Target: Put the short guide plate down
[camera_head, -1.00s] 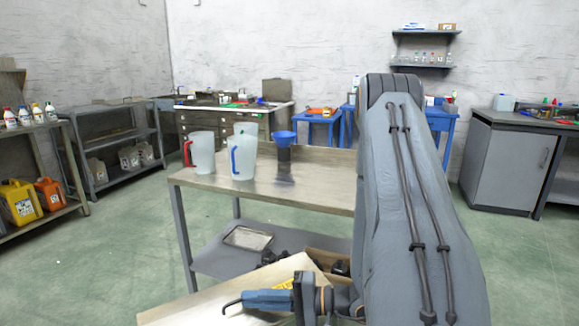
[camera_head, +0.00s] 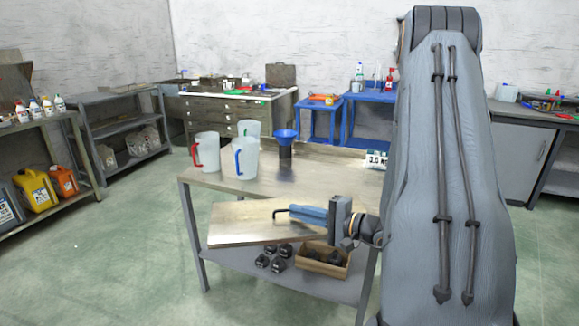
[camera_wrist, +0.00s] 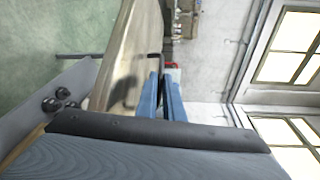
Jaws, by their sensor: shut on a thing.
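I cannot tell the gap between plate and bench. The plate's far face is hidden.
The lower shelf holds black weights (camera_head: 272,258) and a wooden box (camera_head: 322,262). The benchtop's front right is bare.

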